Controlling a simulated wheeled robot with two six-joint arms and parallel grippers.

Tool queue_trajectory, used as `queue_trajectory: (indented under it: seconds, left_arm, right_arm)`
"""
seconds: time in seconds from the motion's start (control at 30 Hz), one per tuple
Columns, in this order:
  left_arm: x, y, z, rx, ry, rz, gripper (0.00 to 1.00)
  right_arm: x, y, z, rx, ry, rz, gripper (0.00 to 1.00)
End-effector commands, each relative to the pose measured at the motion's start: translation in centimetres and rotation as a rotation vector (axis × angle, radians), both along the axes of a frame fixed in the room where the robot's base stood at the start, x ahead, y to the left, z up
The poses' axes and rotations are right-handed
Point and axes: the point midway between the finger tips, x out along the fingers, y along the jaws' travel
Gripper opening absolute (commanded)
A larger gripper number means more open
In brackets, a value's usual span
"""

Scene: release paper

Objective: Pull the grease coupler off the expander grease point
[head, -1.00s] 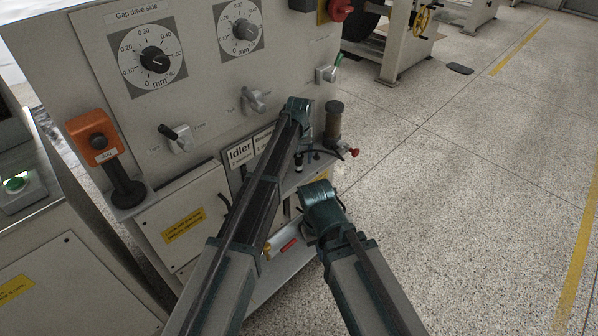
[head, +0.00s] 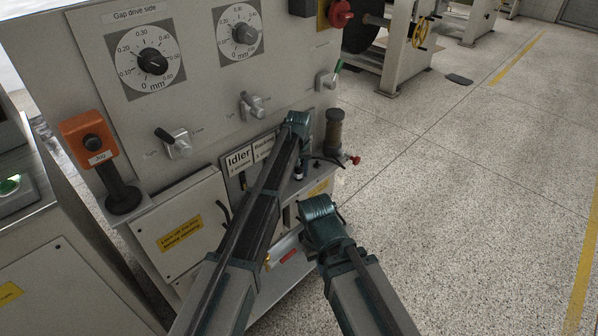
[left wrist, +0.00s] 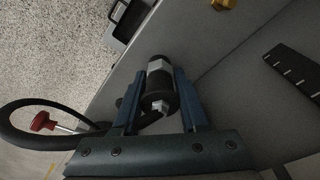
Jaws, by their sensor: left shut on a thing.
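My left gripper (head: 297,120) is at the front of the machine, beside the "Idler" and "Backing" labels. In the left wrist view its two blue fingers (left wrist: 160,100) are shut on the grease coupler (left wrist: 159,85), a black and pale metal cylinder with a hexagonal part. A black hose (left wrist: 25,108) loops at the left of that view. A brass fitting (left wrist: 233,4) shows on the grey panel at the top, apart from the coupler. I cannot tell whether it is the grease point. My right gripper (head: 319,212) is lower, in front of the machine; its fingers are hidden.
A dark upright cylinder (head: 333,131) and a red knob (head: 355,160) stand right of my left gripper. The speckled floor (head: 470,200) at right is clear.

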Motion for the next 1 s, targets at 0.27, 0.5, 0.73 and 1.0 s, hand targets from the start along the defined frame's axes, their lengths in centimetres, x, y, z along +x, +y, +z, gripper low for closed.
queue_trajectory:
  seconds: [0.27, 0.5, 0.73, 1.0]
  left_arm:
    - [0.0, 0.0, 0.2, 0.000, 0.000, 0.000, 0.00]
    - [0.0, 0.0, 1.2, 0.000, 0.000, 0.000, 0.00]
    - [0.0, 0.0, 2.3, 0.000, 0.000, 0.000, 0.00]
    - [0.0, 0.0, 3.6, 0.000, 0.000, 0.000, 0.00]
  right_arm:
    - [0.0, 0.0, 0.2, 0.000, 0.000, 0.000, 0.00]
    - [0.0, 0.0, 1.2, 0.000, 0.000, 0.000, 0.00]
    - [0.0, 0.0, 2.3, 0.000, 0.000, 0.000, 0.00]
    - [0.0, 0.0, 3.6, 0.000, 0.000, 0.000, 0.00]
